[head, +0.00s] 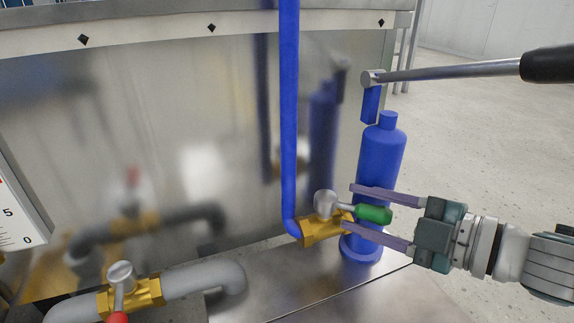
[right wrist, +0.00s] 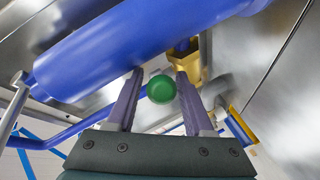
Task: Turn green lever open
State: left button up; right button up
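The green lever (head: 373,214) sticks out to the right from a brass valve (head: 318,230) at the foot of the blue vertical pipe. My right gripper (head: 350,207) is open, with one finger above and one below the green handle in the head view. In the right wrist view the green handle end (right wrist: 161,89) sits between the two fingers (right wrist: 160,82), with a gap visible on at least one side. Whether a finger touches it is hard to tell. My left gripper is not in view.
A blue pump cylinder (head: 380,160) with a black-gripped pump handle (head: 545,64) stands just behind the fingers. A second brass valve with a red lever (head: 117,317) sits on the grey pipe at lower left. A metal tank wall (head: 150,120) stands behind.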

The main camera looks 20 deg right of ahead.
jog(key=shift+o, duration=0.2)
jog(key=shift+s+d+r, duration=0.1)
jog(key=shift+s, duration=0.1)
jog(key=p+v, duration=0.4)
jog(key=v, duration=0.5)
jog(key=shift+s+p, duration=0.25)
jog(key=shift+p, duration=0.1)
jog(key=shift+d, duration=0.15)
jog(key=shift+c, duration=0.4)
